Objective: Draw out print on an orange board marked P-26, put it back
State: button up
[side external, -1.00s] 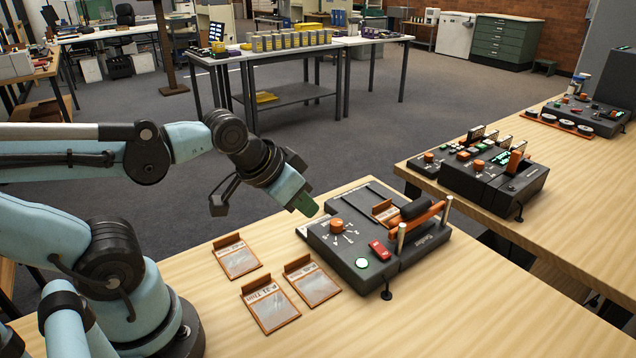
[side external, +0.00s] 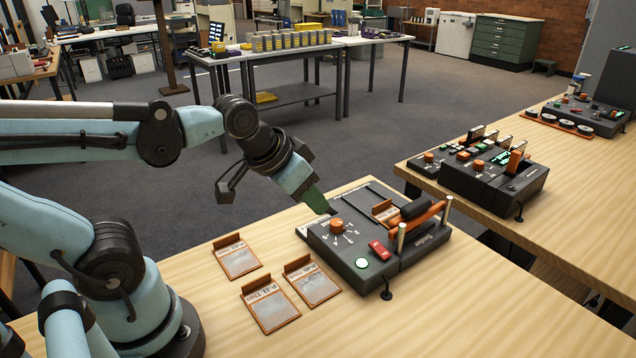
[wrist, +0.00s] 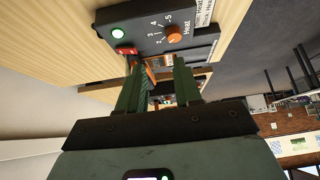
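Three orange-edged boards with clear windows lie on the wooden table: one at the back left (side external: 238,262), one at the front (side external: 272,310) and one at the right (side external: 315,288). Another small orange-edged board (side external: 383,211) sits in the black heat machine (side external: 345,262). My gripper (side external: 326,210) is just above the back left edge of the machine, near its orange dial. In the wrist view my gripper's green fingers (wrist: 160,78) are apart, with nothing visibly held. The machine lies beyond them.
The machine has a red switch (side external: 379,249), a lit green button (side external: 361,263) and an orange bar (side external: 421,217) on upright posts. A second black machine (side external: 495,172) stands on the table at the right. The front of the near table is clear.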

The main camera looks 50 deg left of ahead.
jog(key=w+a+r+g, duration=0.1)
jog(key=w+r+g, duration=0.25)
jog(key=w, duration=0.55)
jog(key=g, duration=0.3)
send_over(385, 211)
jog(key=s, duration=0.3)
notch_tip(385, 211, down, 3)
jog(key=shift+w+a+r, duration=0.1)
jog(key=shift+w+a, duration=0.1)
jog(key=shift+a, duration=0.25)
notch_tip(385, 211, down, 12)
jog(key=shift+f, duration=0.1)
grip_shut()
